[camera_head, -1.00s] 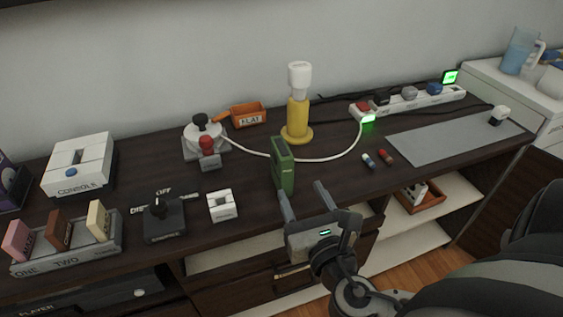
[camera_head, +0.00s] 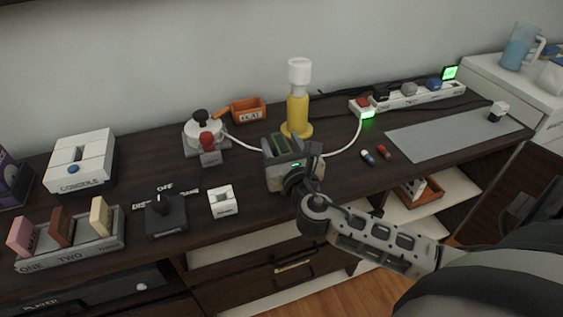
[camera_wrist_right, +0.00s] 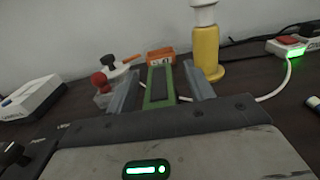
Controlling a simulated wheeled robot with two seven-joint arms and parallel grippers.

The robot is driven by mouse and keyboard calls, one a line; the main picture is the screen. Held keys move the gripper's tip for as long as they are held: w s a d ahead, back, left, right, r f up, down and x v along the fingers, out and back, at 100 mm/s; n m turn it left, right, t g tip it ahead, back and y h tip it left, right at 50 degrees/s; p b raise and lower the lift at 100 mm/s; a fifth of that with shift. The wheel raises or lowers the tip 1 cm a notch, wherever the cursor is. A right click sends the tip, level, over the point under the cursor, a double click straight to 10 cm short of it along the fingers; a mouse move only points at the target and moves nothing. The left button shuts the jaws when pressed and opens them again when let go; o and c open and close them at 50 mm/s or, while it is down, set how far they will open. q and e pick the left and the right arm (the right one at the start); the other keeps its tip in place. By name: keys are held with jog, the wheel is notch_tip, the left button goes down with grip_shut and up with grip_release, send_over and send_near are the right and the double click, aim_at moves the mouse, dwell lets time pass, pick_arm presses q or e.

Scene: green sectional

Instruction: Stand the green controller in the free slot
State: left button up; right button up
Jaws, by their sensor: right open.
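The green controller (camera_head: 279,143) stands upright on the dark wooden top, left of the yellow lamp. In the right wrist view the controller (camera_wrist_right: 158,84) sits between the two fingers of my right gripper (camera_wrist_right: 162,82), with gaps on both sides. My right gripper (camera_head: 288,150) is open around it and hides its lower part in the head view. The grey rack (camera_head: 70,257), marked ONE and TWO, stands at the front left. It holds a pink, a brown and a cream piece, with a wider gap between brown and cream. My left gripper is not in view.
A black switch box (camera_head: 166,218) and a small white block (camera_head: 222,201) stand between rack and controller. A red-knobbed device (camera_head: 208,146) and the yellow lamp (camera_head: 297,115) stand behind. A white cable (camera_head: 344,151) runs behind the controller.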

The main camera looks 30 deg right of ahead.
jog(key=shift+w, duration=0.1)
jog(key=shift+c, duration=0.3)
grip_shut()
jog(key=shift+r, duration=0.1)
